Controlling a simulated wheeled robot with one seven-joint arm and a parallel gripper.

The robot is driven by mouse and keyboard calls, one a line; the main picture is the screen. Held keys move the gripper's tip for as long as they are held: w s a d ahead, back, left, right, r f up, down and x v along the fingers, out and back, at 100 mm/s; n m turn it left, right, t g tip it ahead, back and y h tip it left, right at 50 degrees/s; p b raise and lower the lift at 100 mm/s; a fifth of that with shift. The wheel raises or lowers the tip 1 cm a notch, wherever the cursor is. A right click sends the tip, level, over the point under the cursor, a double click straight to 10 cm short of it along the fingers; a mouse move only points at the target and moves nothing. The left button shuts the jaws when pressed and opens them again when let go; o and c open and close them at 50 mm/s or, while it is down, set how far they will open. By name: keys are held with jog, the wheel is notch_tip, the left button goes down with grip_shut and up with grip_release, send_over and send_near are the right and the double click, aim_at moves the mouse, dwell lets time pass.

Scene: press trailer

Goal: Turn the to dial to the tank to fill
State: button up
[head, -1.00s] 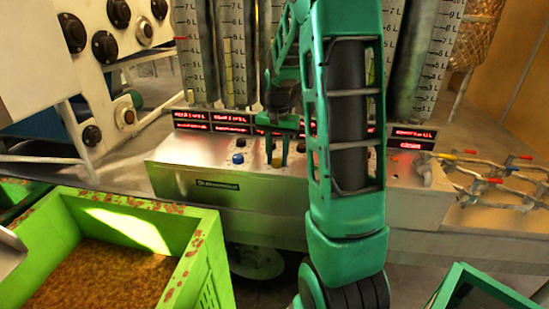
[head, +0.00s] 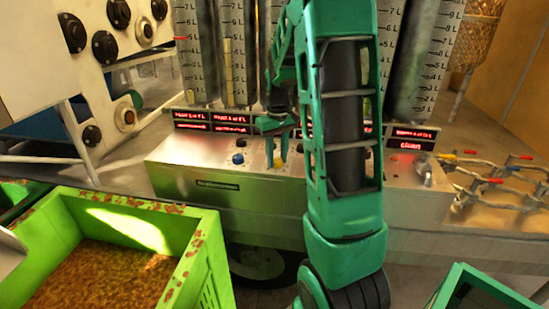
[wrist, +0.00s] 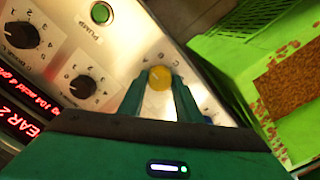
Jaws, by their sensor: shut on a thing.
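My gripper (wrist: 160,103) points down at the sloped steel control panel (wrist: 135,42), its two fingers closed on opposite sides of a round yellow dial (wrist: 160,78). Small markings ring this dial, but I cannot read its name. Two black dials, one nearer (wrist: 83,87) and one farther (wrist: 22,35), sit to the left in the wrist view, each with numbers around it. A blue dial (head: 238,158) stands left of my gripper (head: 277,154) in the head view. My arm hides the panel's middle and right part there.
A green button (wrist: 101,12) marked PUMP is on the panel. Red lit displays (head: 212,121) and upright graduated tanks stand behind. A green crate (head: 205,240) with brown contents stands at front left. Valves (head: 490,180) lie at right.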

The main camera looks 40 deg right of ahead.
aim_at(276, 160)
jog(key=shift+w+r+n, duration=0.1)
jog(key=shift+w+n, duration=0.05)
jog(key=shift+n, duration=0.35)
jog(key=o, duration=1.1)
notch_tip(276, 160, up, 11)
jog(key=shift+f, duration=0.2)
jog(key=s+a+f+m, duration=0.1)
jog(key=s+a, duration=0.3)
jog(key=s, duration=0.4)
jog(key=s+a+f+m, duration=0.2)
jog(key=s+a, duration=0.2)
jog(key=s, duration=0.5)
jog(key=s+a+f+m, duration=0.2)
jog(key=s+a, duration=0.3)
jog(key=s, duration=0.4)
jog(key=shift+s+a+f, duration=0.1)
jog(key=shift+s, duration=0.05)
